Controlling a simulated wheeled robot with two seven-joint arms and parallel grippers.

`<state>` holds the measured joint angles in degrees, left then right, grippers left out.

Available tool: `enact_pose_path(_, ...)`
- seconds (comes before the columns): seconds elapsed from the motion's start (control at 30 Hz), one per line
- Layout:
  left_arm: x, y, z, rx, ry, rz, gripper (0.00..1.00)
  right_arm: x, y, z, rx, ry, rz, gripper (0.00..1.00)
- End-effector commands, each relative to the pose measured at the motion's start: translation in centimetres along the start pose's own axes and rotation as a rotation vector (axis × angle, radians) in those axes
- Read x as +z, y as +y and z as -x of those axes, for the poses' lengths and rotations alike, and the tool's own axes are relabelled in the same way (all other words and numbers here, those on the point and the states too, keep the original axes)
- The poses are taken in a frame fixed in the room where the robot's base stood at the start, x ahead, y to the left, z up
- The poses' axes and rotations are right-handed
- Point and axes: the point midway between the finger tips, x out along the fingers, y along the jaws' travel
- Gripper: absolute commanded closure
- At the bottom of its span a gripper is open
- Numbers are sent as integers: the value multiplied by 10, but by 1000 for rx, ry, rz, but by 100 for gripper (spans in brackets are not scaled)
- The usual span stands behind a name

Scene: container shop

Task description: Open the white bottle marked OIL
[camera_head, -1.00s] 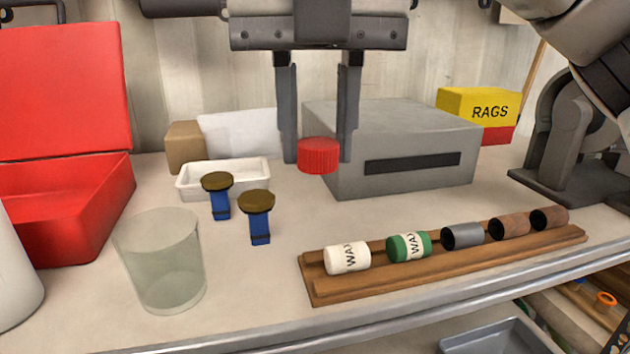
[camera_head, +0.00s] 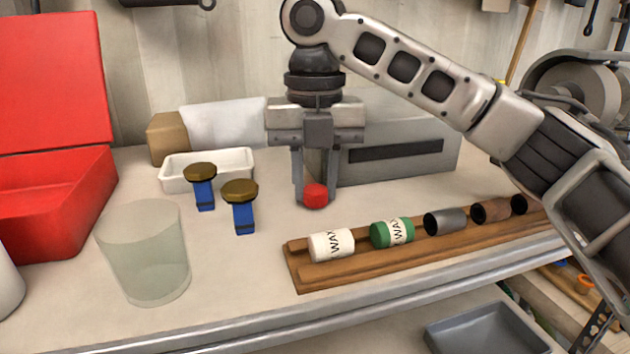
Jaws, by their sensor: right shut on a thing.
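A red ribbed cap (camera_head: 315,195) is between the fingertips of my right gripper (camera_head: 314,194), which is shut on it and points down. The cap is low over the bench in front of the grey box; I cannot tell whether it touches the top. A white rounded thing (camera_head: 8,287) is cut off by the left picture edge; no lettering on it shows, so I cannot tell if it is the OIL bottle. No OIL mark is in view. My left gripper is out of view.
A clear cup (camera_head: 147,255), two blue brown-topped tools, a white tray (camera_head: 183,186) and an open red box (camera_head: 55,205) stand left. A wooden rack (camera_head: 400,262) holds several cylinders front right. A grey box (camera_head: 400,148) stands behind the gripper.

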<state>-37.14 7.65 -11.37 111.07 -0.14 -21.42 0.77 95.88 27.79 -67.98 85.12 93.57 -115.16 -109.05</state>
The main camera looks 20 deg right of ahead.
Motion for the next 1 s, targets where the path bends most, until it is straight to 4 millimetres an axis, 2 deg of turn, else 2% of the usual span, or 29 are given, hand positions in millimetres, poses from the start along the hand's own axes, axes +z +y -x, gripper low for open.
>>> enact_pose_path(0.43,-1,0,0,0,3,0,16,0,0,-9,1,-1,-1,100)
enact_pose_path(0.47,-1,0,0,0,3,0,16,0,0,-8,2,-2,-2,68)
enact_pose_path(0.5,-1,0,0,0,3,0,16,0,0,-8,2,-2,-2,57)
enact_pose_path(0.53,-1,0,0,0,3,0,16,0,0,-8,2,-2,-2,52)
enact_pose_path(0.83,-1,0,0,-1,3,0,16,0,0,-6,1,-2,-2,52)
enact_pose_path(1.0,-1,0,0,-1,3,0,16,0,0,12,1,-6,-3,52)
